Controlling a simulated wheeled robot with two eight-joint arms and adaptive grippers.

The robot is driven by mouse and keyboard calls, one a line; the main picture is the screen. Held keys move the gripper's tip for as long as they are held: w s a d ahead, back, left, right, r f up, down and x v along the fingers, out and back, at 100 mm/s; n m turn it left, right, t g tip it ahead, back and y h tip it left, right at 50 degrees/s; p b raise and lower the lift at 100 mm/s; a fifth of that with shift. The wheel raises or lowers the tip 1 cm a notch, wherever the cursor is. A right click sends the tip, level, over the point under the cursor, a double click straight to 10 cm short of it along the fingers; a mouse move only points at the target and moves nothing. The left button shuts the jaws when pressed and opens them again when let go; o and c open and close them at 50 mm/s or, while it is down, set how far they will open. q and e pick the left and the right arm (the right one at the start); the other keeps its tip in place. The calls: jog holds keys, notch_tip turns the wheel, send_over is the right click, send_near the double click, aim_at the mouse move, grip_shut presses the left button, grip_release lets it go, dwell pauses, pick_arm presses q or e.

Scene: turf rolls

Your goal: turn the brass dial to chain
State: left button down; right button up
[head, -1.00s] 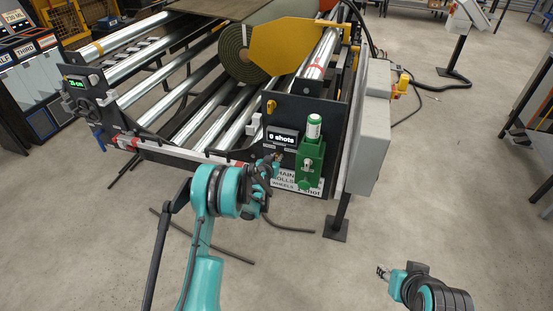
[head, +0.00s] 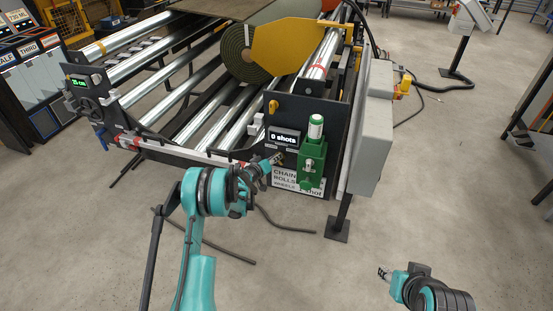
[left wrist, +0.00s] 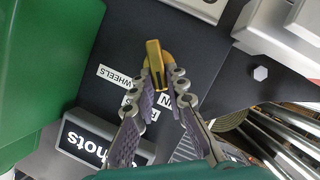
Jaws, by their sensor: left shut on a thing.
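The brass dial (left wrist: 155,66) shows in the left wrist view as a yellow bar on the dark panel. My left gripper (left wrist: 160,80) is shut on it; the fingertips sit on either side of the bar. White labels (left wrist: 122,77) lie beside the dial; one reads WHEELS and others are partly hidden by the fingers. I cannot tell which label the dial points to. In the head view my left gripper (head: 278,158) reaches the panel just below the "0 shots" display (head: 284,139). My right gripper (head: 383,273) hangs over the floor, far from the panel, its fingers too small to judge.
A green pump-like unit (head: 312,158) stands right of the gripper, close to it. A grey box (head: 371,140) is on the machine's right side. The floor in front is clear except for dark cables.

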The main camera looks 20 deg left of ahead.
pick_arm(q)
jog(key=shift+a+f+n+h, duration=0.1)
jog(key=shift+n+h, duration=0.2)
jog(key=shift+n, duration=0.3)
jog(key=c, duration=1.5)
grip_release()
jog(key=shift+c, duration=0.2)
jog(key=v, duration=1.2)
jog(key=shift+f, duration=0.25)
